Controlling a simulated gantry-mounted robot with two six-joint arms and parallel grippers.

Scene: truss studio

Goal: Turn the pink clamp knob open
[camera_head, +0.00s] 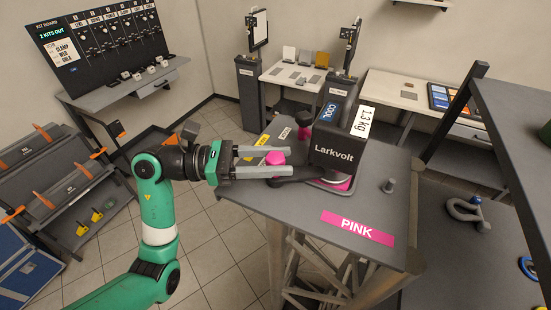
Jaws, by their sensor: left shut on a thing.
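The pink clamp knob (275,158) is at the left side of the black Larkvolt unit (337,150). The unit stands on a grey table (384,222) that bears a pink label reading PINK (357,228). My left gripper (283,161) reaches in from the left, and its grey fingers lie on either side of the knob, shut on it. The fingers hide part of the knob. A round base with a pink edge (337,184) shows under the unit. My right gripper does not show.
A small grey peg (389,186) stands right of the unit. A grey shackle (467,213) lies on a lower surface at the right. A kit board (98,45) and shelves stand at the left. Tiled floor is open below my left arm.

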